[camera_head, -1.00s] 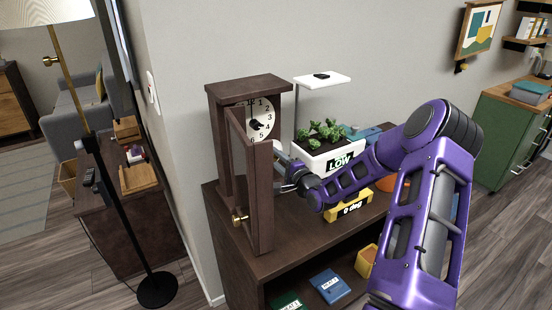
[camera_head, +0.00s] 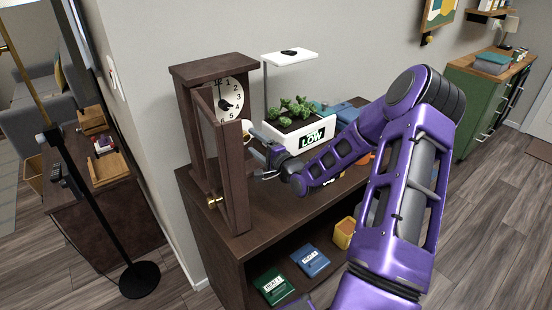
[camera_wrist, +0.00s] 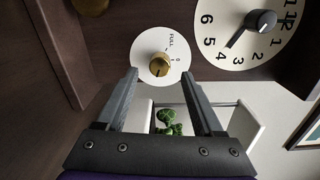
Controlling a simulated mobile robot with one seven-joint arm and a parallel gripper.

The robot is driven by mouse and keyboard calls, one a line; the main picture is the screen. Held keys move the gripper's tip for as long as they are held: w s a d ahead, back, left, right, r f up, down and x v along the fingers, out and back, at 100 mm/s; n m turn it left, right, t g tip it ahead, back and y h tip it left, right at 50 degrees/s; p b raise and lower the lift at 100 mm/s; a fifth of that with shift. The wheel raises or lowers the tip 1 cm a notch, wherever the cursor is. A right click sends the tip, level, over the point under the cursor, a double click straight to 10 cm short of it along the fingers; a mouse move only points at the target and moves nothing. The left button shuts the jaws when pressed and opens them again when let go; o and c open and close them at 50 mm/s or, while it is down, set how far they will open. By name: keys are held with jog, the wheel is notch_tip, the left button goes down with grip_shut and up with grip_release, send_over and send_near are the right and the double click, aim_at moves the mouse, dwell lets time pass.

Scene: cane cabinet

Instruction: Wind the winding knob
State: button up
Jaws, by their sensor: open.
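The winding knob (camera_wrist: 160,65) is a small brass knob on a white round dial (camera_wrist: 143,50) marked FULL and 0. My gripper (camera_wrist: 159,75) is open, with one finger on each side of the knob in the wrist view; contact cannot be told. The clock face (camera_wrist: 240,55) with a dark centre hub lies right of the dial, and also shows in the head view (camera_head: 235,94). The dark wooden clock case (camera_head: 210,72) stands on the cabinet with its framed door (camera_head: 238,185) swung open. In the head view my gripper (camera_head: 262,158) is beside the door, and the knob cannot be made out.
A white planter (camera_head: 284,135) with green plants and a LOW label stands right of the clock, under a white lamp (camera_head: 290,57). A brass door knob (camera_head: 214,201) sticks out from the clock door. Blue and green boxes lie on the lower shelf (camera_head: 325,235).

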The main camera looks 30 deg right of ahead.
jog(key=v, duration=1.3)
jog(key=shift+s, duration=0.2)
